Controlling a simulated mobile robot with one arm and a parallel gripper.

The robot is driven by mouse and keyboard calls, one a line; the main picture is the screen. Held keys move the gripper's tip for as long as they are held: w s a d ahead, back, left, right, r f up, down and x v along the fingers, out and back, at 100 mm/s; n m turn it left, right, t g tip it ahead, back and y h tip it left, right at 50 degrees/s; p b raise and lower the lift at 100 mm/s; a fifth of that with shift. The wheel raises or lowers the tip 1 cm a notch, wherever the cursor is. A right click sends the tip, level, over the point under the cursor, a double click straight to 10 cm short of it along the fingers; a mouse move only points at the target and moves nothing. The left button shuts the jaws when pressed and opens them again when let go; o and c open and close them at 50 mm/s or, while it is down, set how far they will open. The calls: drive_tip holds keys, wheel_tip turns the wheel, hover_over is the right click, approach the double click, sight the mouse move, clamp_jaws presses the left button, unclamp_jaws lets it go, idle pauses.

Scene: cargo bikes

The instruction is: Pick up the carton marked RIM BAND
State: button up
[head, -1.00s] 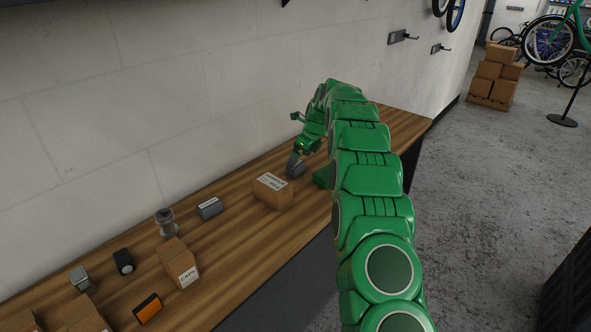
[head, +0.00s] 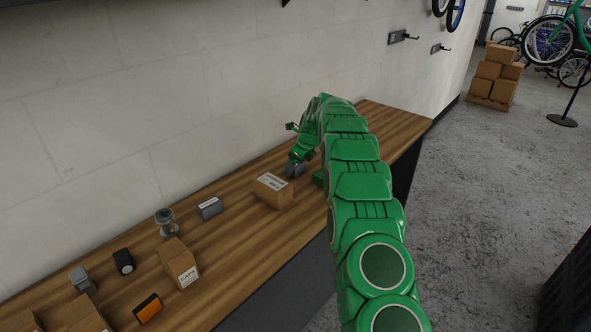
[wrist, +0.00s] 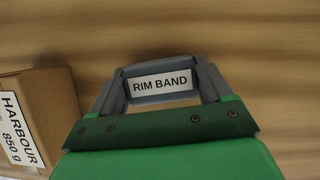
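The carton marked RIM BAND (wrist: 160,98) is a small grey box with a white label, seen in the wrist view between the fingertips of my gripper (wrist: 160,80). The label faces the camera and reads clearly. The grey fingers stand wide apart, one beside each end of the carton; I cannot tell whether they touch it. In the head view my gripper (head: 294,170) is low over the wooden bench, just behind a brown carton; the RIM BAND carton cannot be made out there.
The brown carton marked HARBOUR 850 g (wrist: 35,110) stands close left of my gripper in the wrist view; it also shows in the head view (head: 272,192). A small grey box (head: 210,208), a jar (head: 166,223) and a CAPS carton (head: 179,262) stand farther left. The wall runs behind the bench.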

drive_tip(key=c, duration=0.5)
drive_tip(key=shift+r, duration=1.45)
drive_tip(key=shift+s+r, duration=0.65)
drive_tip(key=shift+r, duration=0.25)
drive_tip(key=s+d+r, duration=0.1)
drive_tip(key=s+r, duration=0.7)
drive_tip(key=s, duration=0.4)
drive_tip(key=shift+s+r, duration=0.15)
drive_tip(key=shift+s, duration=0.15)
